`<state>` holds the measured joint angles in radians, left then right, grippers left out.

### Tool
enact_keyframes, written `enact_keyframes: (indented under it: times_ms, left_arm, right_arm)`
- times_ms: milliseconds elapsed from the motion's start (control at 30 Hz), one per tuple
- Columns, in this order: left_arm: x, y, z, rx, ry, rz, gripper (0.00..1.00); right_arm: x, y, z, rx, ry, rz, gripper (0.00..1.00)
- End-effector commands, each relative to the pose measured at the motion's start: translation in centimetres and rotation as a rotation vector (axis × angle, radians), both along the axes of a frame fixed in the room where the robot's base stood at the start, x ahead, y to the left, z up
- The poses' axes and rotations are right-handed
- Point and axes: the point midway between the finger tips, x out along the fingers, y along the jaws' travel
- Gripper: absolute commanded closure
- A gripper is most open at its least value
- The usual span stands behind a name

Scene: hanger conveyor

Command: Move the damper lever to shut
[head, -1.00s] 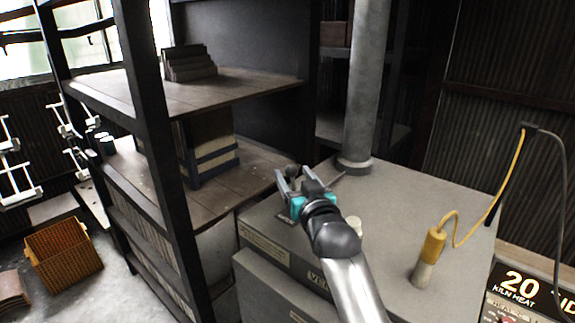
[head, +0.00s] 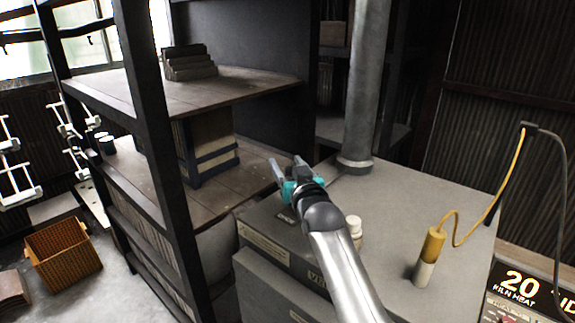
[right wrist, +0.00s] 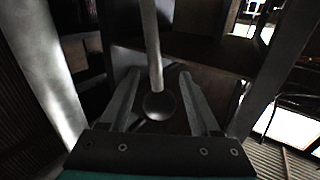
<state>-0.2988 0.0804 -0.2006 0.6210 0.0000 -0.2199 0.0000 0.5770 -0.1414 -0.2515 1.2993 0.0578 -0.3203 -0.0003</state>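The damper lever (right wrist: 152,45) shows in the right wrist view as a pale straight rod ending in a dark round knob (right wrist: 160,105). My right gripper (right wrist: 159,74) is open, with one finger on each side of the knob and a visible gap to each. In the head view the right gripper (head: 286,163) is over the back left corner of the grey kiln top (head: 395,215), left of the flue pipe's foot, and the knob is hidden behind it. The grey flue pipe (head: 365,90) stands upright. My left gripper is out of view.
A shelf rack (head: 150,100) with a dark post stands close left of the gripper. A white-capped bottle-like object (head: 354,224) is beside my right forearm. A yellow-and-white cylinder (head: 430,255) with a yellow cord stands on the kiln top. An orange crate (head: 62,252) is on the floor.

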Motion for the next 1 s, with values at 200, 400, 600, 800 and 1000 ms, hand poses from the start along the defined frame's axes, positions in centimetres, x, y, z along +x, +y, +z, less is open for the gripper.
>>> enact_keyframes:
  times_ms: [200,400,600,800,1000]
  left_arm:
    - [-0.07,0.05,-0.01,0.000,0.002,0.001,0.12]
    - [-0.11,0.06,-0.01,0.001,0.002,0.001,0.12]
    - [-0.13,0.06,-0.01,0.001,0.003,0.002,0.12]
    - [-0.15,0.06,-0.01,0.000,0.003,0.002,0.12]
    - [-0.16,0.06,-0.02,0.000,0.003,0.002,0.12]
  right_arm:
    - [-0.02,-0.01,-0.01,0.000,0.000,0.000,0.63]
    - [-0.02,-0.02,-0.01,0.000,0.000,0.000,0.85]
    - [-0.02,-0.01,-0.02,0.000,0.000,0.000,1.00]
    - [-0.03,-0.02,-0.03,0.000,0.001,0.000,1.00]
    - [-0.01,-0.02,-0.04,0.000,0.001,0.000,1.00]
